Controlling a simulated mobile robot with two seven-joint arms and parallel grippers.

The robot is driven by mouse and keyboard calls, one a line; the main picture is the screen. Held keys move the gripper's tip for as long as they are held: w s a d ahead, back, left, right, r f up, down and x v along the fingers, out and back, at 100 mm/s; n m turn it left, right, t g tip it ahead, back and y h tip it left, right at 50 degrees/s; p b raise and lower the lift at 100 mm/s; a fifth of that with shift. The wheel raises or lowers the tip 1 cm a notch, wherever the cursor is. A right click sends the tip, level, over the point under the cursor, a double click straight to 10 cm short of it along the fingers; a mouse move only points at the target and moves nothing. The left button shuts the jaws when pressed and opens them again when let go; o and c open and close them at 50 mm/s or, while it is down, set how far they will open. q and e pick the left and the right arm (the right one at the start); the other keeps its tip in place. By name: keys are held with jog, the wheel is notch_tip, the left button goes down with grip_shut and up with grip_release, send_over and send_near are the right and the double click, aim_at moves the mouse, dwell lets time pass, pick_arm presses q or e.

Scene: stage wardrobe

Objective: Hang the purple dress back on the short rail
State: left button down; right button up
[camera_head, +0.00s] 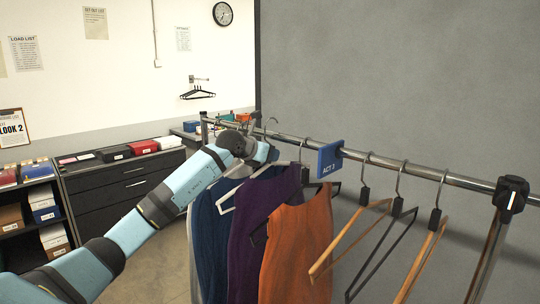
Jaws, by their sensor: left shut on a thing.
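The purple dress (251,224) hangs upright among the garments at the short rail (436,175), between a blue garment (211,236) and an orange one (298,240). My left gripper (268,154) is at the top of the purple dress, just under the rail, and is shut on what appears to be its hanger. A hook (270,121) shows at the rail above the gripper. My fingers partly hide the hanger neck, and I cannot tell whether this hook bears on the rail. My right gripper is not in view.
A white hanger (226,208) shows beside the purple dress. A blue ACT 3 divider (330,158) and several empty hangers (348,238) are on the rail to the right. A grey wall (400,75) stands behind. A dark drawer cabinet (118,192) is at the left.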

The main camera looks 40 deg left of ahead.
pick_arm(q)
jog(key=shift+f, duration=0.15)
jog(key=shift+f+b, duration=1.25)
jog(key=shift+f, duration=0.25)
jog(key=c, duration=1)
grip_release()
jog(key=b+v, duration=0.3)
jog(key=v, duration=1)
jog(key=shift+b, duration=0.4)
jog(key=shift+s+r, duration=0.25)
jog(key=shift+s, duration=0.15)
